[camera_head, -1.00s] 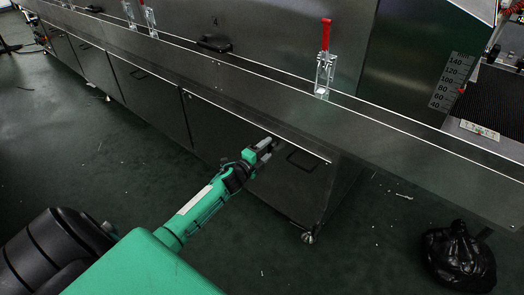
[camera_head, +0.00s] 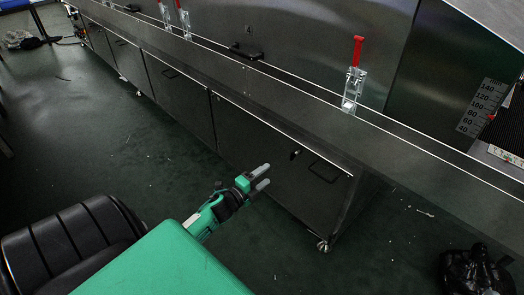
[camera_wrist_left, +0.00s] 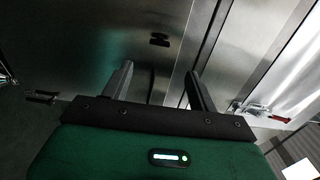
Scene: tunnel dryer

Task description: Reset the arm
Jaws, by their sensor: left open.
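My left gripper (camera_head: 262,178) is open and empty in the head view. It is in front of the lower cabinet doors of the dryer, with its two fingers pointing toward the right. In the left wrist view its two dark fingers (camera_wrist_left: 160,85) stand apart with nothing between them. The green left arm (camera_head: 160,262) comes in from the bottom of the head view. My right gripper does not show.
The long metal dryer (camera_head: 270,100) runs diagonally across the view. A red-handled clamp (camera_head: 354,75) stands on its ledge. A black bag (camera_head: 472,270) lies on the floor at lower right. The dark green floor (camera_head: 110,150) at left is mostly clear.

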